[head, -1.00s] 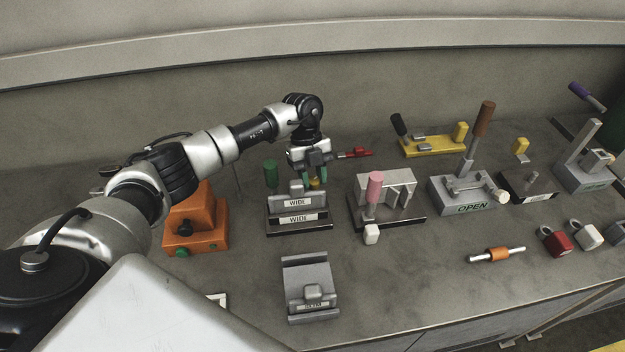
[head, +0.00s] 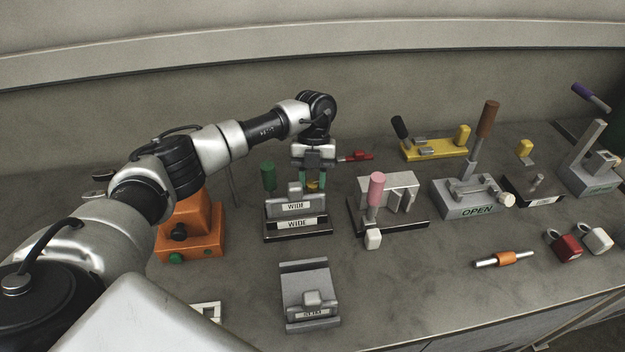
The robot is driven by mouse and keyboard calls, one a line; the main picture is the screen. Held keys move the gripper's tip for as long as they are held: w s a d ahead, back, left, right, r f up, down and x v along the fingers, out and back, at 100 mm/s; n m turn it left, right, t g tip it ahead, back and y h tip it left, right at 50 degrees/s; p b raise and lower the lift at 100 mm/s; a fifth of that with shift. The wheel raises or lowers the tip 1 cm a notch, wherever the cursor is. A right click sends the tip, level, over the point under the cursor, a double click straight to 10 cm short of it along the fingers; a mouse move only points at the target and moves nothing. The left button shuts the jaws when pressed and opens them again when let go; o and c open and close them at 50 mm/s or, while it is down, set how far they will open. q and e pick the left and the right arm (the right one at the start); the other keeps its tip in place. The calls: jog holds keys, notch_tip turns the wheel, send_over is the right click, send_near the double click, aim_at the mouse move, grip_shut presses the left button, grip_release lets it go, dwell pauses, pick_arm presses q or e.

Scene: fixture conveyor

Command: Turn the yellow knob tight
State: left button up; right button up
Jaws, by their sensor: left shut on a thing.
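The yellow knob (head: 313,185) shows as a small patch just behind the grey fixture labelled WIDE (head: 297,206). My left gripper (head: 313,181) points down over it, with its green fingertips on either side of the knob. The left gripper is shut on the knob, which is mostly hidden by the fingers and the fixture. My right gripper is not in view.
A green-handled lever (head: 268,177) stands close left of the gripper, and a red-handled piece (head: 357,156) lies behind right. A pink-handled clamp (head: 376,189) stands to the right. An orange fixture (head: 190,238) sits under my left arm.

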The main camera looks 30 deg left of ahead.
pick_arm(q)
jog(key=shift+r, duration=0.1)
jog(key=o, duration=0.6)
jog(key=shift+o, duration=0.2)
jog(key=b+v, duration=0.2)
jog(key=v, duration=0.8)
jog(key=shift+r, duration=0.4)
jog(key=shift+w+a, duration=0.1)
